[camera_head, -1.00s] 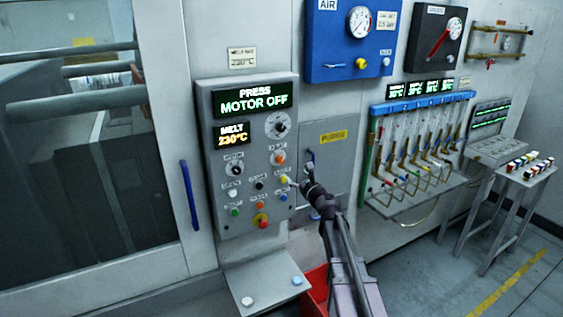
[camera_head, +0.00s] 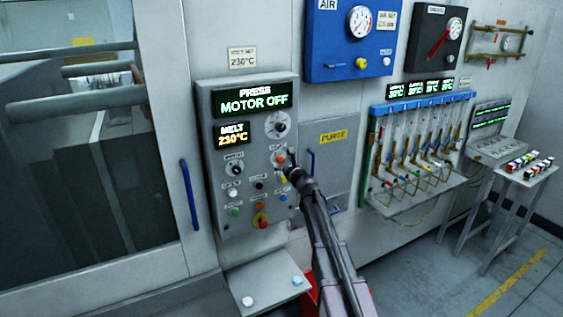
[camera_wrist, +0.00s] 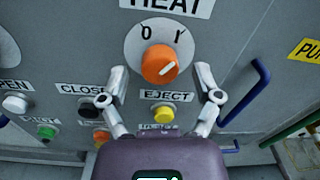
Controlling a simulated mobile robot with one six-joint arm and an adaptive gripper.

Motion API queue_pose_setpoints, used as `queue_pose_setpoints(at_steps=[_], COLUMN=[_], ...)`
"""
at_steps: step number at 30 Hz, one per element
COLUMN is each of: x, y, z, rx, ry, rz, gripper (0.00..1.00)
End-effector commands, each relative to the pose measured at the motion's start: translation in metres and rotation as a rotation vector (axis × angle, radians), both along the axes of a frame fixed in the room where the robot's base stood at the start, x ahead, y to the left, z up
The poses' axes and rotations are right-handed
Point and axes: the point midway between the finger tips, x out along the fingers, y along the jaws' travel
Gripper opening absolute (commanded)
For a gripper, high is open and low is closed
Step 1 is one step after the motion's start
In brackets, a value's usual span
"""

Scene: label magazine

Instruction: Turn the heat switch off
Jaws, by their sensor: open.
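The heat switch is an orange knob (camera_wrist: 159,64) on a pale round plate marked 0 at left and I at right. Its white pointer line tilts to the upper right, towards the I. In the head view the orange knob (camera_head: 279,160) sits on the right side of the grey control panel (camera_head: 210,150). My gripper (camera_wrist: 161,74) is open, with one finger at each side below the knob, and no grip on it shows. In the head view my gripper (camera_head: 287,168) is at the panel, just below and right of the knob, and hides part of the area there.
A yellow eject button (camera_wrist: 162,114) lies just below the knob, between my fingers. Black close (camera_wrist: 90,111) and green (camera_wrist: 46,132) buttons are to the left. A blue handle (camera_wrist: 247,92) stands out at the right. The panel display (camera_head: 252,104) reads MOTOR OFF.

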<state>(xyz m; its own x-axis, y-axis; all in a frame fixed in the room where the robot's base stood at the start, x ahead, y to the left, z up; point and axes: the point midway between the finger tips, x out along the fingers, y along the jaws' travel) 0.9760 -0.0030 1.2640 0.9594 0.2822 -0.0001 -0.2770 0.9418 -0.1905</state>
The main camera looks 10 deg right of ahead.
Motion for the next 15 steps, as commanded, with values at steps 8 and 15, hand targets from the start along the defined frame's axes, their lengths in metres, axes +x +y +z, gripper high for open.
queue_pose_setpoints(at_steps=[8, 15], x=[0.0138, 0.0138], y=[0.0041, 0.0043], z=[0.0, 0.0], rx=[0.0, 0.0], ry=[0.0, 0.0], rz=[0.0, 0.0], gripper=[0.82, 0.82])
